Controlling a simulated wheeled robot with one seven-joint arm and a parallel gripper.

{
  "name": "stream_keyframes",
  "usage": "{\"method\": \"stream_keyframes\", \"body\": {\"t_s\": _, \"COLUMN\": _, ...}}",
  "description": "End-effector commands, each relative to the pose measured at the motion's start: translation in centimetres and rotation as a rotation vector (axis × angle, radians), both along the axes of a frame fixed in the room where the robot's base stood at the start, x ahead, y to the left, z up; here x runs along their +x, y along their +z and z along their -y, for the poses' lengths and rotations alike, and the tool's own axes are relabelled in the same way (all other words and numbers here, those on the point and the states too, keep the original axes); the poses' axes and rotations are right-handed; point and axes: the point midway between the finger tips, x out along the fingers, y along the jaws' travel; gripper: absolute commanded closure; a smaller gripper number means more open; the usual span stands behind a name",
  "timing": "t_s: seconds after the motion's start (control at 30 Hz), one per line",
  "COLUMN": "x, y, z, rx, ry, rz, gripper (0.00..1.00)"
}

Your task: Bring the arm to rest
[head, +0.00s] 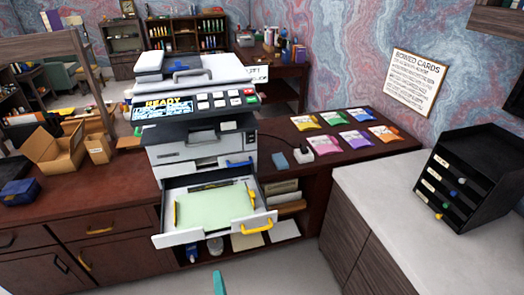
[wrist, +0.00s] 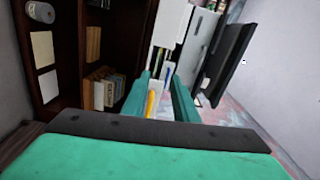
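My gripper shows in the wrist view (wrist: 160,85) as two teal fingers standing apart, with no object held between them. A yellow handle shows beyond the gap, apart from the fingers as far as I can tell. In the head view only a teal tip of my gripper (head: 219,284) shows at the bottom edge, low in front of the printer (head: 190,150). Most of the arm is out of view. The printer's paper drawer (head: 178,238) is pulled out, with light green paper (head: 213,208) in it and a yellow handle (head: 253,223) on its front.
The wooden desk (head: 120,190) with drawers and open shelves runs behind my gripper. A white-topped cabinet (head: 400,215) with a black organizer (head: 468,178) stands at the right. Colored card packs (head: 325,143) lie right of the printer. Pale floor below is clear.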

Motion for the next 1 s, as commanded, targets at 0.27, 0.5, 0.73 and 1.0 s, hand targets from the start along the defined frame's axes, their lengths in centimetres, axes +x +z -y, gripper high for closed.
{"method": "stream_keyframes", "body": {"t_s": 0.27, "x": -3.9, "y": -1.1, "z": 2.8, "rx": -0.171, "ry": -0.042, "rz": 0.013, "gripper": 0.74}}
{"method": "stream_keyframes", "body": {"t_s": 0.5, "x": -9.6, "y": -1.8, "z": 6.2, "rx": -0.427, "ry": -0.084, "rz": 0.023, "gripper": 0.74}}
{"method": "stream_keyframes", "body": {"t_s": 0.73, "x": -17.1, "y": -1.0, "z": 9.3, "rx": -0.782, "ry": -0.105, "rz": 0.029, "gripper": 0.74}}
{"method": "stream_keyframes", "body": {"t_s": 1.0, "x": -24.8, "y": 1.6, "z": 11.9, "rx": -1.191, "ry": -0.093, "rz": 0.022, "gripper": 0.74}}
